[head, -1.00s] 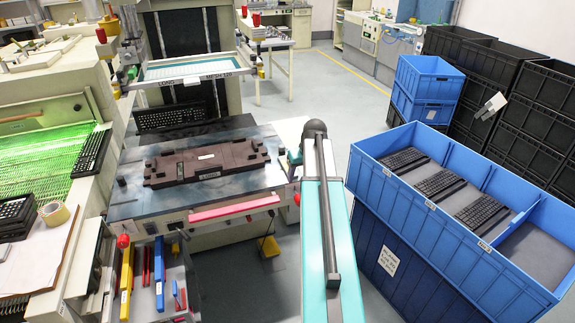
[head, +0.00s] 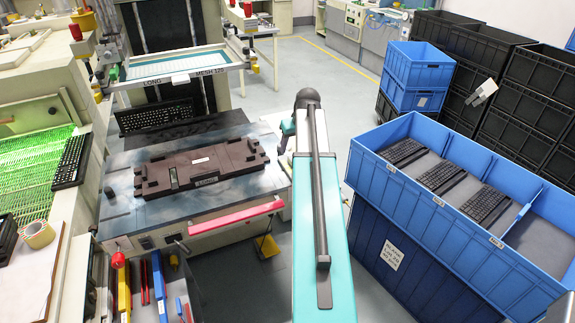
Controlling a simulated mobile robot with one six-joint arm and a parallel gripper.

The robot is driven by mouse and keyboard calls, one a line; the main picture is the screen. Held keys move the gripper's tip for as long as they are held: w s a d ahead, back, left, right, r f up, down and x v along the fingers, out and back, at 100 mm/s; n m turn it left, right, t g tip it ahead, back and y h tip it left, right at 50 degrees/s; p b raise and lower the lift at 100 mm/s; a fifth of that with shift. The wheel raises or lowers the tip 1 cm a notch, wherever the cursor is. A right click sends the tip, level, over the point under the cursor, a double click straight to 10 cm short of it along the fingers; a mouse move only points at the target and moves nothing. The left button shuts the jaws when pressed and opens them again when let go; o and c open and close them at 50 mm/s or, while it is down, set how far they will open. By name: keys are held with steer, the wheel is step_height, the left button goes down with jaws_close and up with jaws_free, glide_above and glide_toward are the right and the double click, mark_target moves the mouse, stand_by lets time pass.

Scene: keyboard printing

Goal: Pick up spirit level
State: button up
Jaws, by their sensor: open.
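I cannot pick out the spirit level for certain. Long thin tools stand in a rack below the front of the printing bench in the head view: a yellow bar (head: 124,292), red bars (head: 144,284) and a blue bar (head: 159,284). A small pale slot with a greenish tint sits in the dark brown fixture (head: 205,168) on the bench. Its nature is too small to tell. My teal arm link rises through the middle of the view. My gripper is not visible, seemingly hidden behind the arm.
The printing bench (head: 120,205) stands left of my arm, with a pink-red bar (head: 235,217) along its front. A blue bin (head: 440,245) holding keyboards stands to the right. Black crates (head: 535,100) are stacked behind it. Grey floor (head: 320,60) is open between the bench and crates.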

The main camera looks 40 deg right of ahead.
stand_by(0.3)
steer(key=p, duration=0.3)
glide_toward(288, 166)
steer(key=shift+x, duration=1.25)
steer(key=shift+w, duration=0.1)
steer(key=shift+f, duration=0.1)
steer(key=shift+p+x, duration=1.15)
steer(key=shift+x, duration=0.05)
steer(key=shift+p+x, duration=0.45)
steer(key=shift+x, duration=0.8)
steer(key=shift+d, duration=0.15)
jaws_close()
